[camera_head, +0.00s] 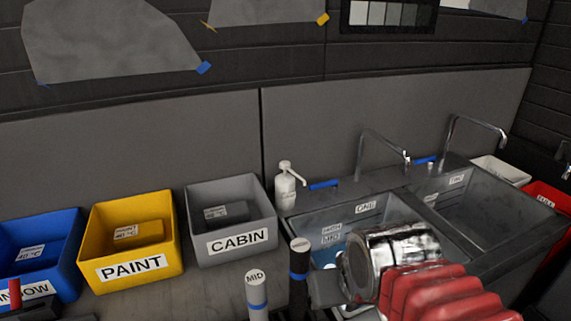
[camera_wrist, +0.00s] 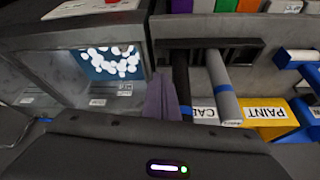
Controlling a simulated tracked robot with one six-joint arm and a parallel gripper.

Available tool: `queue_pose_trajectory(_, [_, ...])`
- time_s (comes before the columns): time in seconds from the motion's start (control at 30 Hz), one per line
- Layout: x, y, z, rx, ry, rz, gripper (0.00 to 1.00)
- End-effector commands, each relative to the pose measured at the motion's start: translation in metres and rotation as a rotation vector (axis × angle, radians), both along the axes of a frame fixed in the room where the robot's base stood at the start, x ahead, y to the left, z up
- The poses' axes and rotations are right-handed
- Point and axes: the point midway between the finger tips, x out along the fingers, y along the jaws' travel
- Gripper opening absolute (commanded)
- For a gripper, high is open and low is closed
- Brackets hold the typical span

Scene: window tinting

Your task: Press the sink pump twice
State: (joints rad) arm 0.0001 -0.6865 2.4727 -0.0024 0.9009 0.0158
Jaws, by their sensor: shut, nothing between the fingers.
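The sink pump (camera_head: 285,188) is a white bottle with a spout on top. It stands upright on the left back corner of the sink (camera_head: 470,205), beside a blue-handled tool. My gripper (camera_wrist: 163,98) shows in the wrist view as purple-grey fingers held together with nothing between them. In the head view my red-sleeved arm with its chrome wrist reaches in from the lower right, in front of the sink and well apart from the pump. The fingertips are hard to make out there. I cannot make out the pump in the wrist view.
Upright posts, one marked MID (camera_head: 257,296) and one black with a blue band (camera_head: 299,275), stand close left of my wrist. Grey CABIN (camera_head: 237,243), yellow PAINT (camera_head: 133,268) and blue bins (camera_head: 60,262) line the left. Two tall taps rise behind the sink basins.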

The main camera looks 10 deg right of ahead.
Motion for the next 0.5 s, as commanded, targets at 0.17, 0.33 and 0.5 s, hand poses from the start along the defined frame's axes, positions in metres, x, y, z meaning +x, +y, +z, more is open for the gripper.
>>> queue_pose_trajectory(0.17, [0.022, 0.001, -0.001, 0.011, 0.042, -0.01, 0.0])
queue_pose_trajectory(0.33, [0.05, 0.0, 0.002, 0.029, 0.065, -0.027, 0.0])
queue_pose_trajectory(0.5, [0.082, 0.0, 0.007, 0.05, 0.079, -0.046, 0.0])
